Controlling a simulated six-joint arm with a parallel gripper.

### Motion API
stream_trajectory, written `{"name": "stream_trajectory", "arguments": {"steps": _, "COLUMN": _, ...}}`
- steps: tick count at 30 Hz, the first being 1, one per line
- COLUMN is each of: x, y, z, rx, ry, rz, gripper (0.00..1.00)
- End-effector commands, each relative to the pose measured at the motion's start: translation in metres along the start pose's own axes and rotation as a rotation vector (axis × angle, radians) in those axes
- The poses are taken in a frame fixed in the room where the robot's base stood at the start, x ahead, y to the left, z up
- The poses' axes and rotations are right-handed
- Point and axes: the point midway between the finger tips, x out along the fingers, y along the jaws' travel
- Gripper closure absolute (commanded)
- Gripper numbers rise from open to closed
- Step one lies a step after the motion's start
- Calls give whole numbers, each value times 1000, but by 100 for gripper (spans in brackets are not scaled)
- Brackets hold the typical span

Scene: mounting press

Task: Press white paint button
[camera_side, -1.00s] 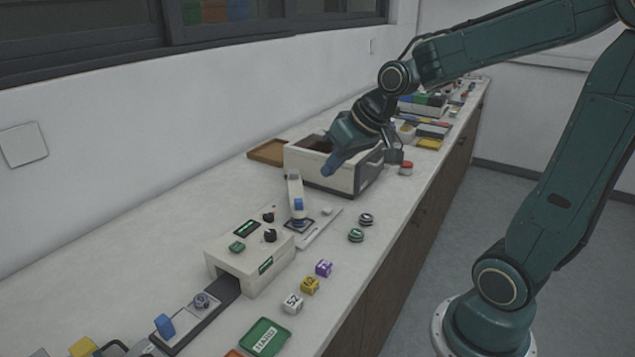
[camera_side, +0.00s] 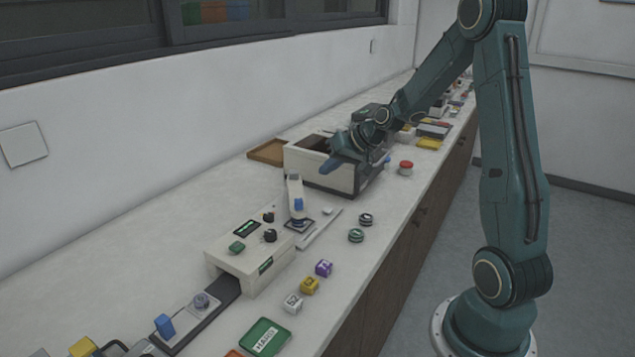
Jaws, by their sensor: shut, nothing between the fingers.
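No button plainly marked as white paint can be made out at this size. Two small round dark pieces with pale markings, one upper (camera_side: 366,218) and one lower (camera_side: 356,235), lie apart on the counter right of the press. A red round-topped button (camera_side: 406,167) stands right of the cream open-topped box (camera_side: 309,170). My gripper (camera_side: 331,164) is shut and empty at the box's front side, above the counter. Its tips are small and dark here, and I cannot tell whether they touch the box. The arm hides part of the box.
A cream machine (camera_side: 228,262) with dark knobs stands nearer, with a dark track (camera_side: 200,318) leading from it.

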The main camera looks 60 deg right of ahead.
Motion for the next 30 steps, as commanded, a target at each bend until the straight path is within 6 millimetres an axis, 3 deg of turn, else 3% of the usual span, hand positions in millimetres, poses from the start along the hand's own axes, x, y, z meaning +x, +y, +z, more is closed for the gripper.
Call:
{"name": "stream_trajectory", "arguments": {"steps": 3, "x": 7, "y": 15, "z": -5, "rx": 37, "ry": 18, "rz": -6, "gripper": 100}}
{"name": "stream_trajectory", "arguments": {"steps": 8, "x": 11, "y": 23, "z": -8, "rx": 60, "ry": 31, "rz": -14, "gripper": 100}}
{"name": "stream_trajectory", "arguments": {"steps": 30, "x": 20, "y": 30, "z": -2, "rx": 65, "ry": 32, "rz": -14, "gripper": 100}}
